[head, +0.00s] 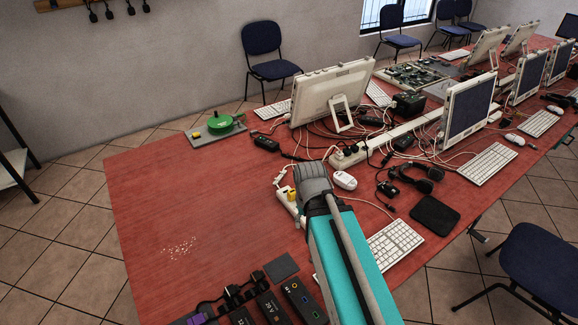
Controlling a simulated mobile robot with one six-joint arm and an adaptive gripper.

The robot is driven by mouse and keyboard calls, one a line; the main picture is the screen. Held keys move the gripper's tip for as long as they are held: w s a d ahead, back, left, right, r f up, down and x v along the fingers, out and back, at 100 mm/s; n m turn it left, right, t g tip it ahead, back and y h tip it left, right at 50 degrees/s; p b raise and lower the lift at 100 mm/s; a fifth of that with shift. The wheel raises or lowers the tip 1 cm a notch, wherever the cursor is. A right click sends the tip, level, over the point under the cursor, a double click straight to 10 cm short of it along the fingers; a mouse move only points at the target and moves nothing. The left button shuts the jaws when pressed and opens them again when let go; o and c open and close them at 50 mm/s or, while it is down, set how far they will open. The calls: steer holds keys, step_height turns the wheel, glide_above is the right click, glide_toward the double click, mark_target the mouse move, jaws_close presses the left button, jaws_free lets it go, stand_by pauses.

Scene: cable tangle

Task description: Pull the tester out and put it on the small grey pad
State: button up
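A small yellow-and-white device (291,197), possibly the tester, lies on the red table just left of my gripper (305,180). A pale cable runs up from it toward the tangle, and my gripper hides part of it. My gripper is low over the table, seen from behind. Its fingertips are not clear, so I cannot tell whether it is open or touching the device. The small grey pad (282,267) lies bare near the front of the table, below and slightly left of the device.
Behind my gripper is a cable tangle with a white power strip (372,147), monitor (333,92) and white mouse (345,180). Several black devices (271,305) line the front edge beside the pad. A keyboard (394,243) is at right. The red table's left (190,200) is mostly clear.

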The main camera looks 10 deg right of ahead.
steer(key=shift+o, duration=1.4)
steer(key=shift+w+d, duration=0.1)
steer(key=m, duration=1.4)
glide_above(292, 192)
steer(key=shift+w+r+p, duration=0.1)
steer(key=shift+r+p, duration=0.2)
steer(key=shift+f, duration=0.2)
step_height(292, 192, down, 13)
steer(key=b, duration=1.3)
steer(key=shift+f+b, duration=0.2)
steer(key=shift+b, duration=0.2)
